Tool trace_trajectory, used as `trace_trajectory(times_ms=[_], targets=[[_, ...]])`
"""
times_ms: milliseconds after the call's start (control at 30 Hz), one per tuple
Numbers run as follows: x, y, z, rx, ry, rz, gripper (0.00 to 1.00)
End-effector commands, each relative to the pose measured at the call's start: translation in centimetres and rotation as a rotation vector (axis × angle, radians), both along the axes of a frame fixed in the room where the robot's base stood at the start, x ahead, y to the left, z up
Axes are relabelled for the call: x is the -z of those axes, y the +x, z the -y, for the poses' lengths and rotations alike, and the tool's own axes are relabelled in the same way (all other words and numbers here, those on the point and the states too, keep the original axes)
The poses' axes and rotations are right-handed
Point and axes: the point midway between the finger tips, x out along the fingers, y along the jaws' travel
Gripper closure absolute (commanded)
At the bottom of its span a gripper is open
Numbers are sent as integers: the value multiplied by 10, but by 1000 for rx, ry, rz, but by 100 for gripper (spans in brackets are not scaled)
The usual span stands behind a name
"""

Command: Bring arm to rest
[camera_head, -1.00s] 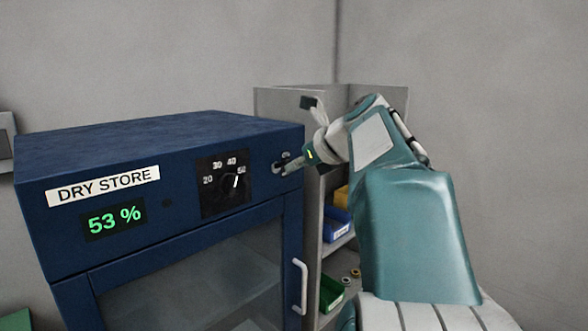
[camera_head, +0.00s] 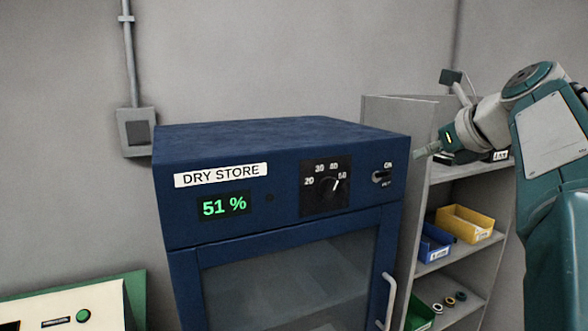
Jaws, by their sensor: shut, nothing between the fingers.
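My arm (camera_head: 550,140) rises at the right of the view, teal and light grey, bent at the elbow and pointing left. My gripper (camera_head: 422,153) is shut and empty. In the picture it sits just right of the dry store's front corner, in front of the shelf unit. The blue dry store cabinet (camera_head: 290,235) stands in the middle with its glass door closed. Its display (camera_head: 223,205) reads 51 %. Its dial (camera_head: 326,187) and its on/off switch (camera_head: 382,176) are uncovered and apart from my gripper.
A grey shelf unit (camera_head: 395,107) stands right of the cabinet, with a yellow bin (camera_head: 465,223), a blue bin (camera_head: 436,242) and a green bin (camera_head: 418,314). A panel with a green button (camera_head: 83,315) is at lower left. A conduit box (camera_head: 137,131) is on the wall.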

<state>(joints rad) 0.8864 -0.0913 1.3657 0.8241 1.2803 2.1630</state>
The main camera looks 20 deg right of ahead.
Motion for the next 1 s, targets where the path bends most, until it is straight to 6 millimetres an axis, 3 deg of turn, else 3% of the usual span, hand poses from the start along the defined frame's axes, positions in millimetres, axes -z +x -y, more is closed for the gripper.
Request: trace_trajectory(times_ms=[167, 467, 700, 1000], targets=[[13, 2, -20, -78, -95, -24, 100], [94, -13, -115, -593, -673, -122, 100], [165, -49, -177, -1108, -1158, -138, 100], [256, -109, -229, -1827, -1758, -32, 100]])
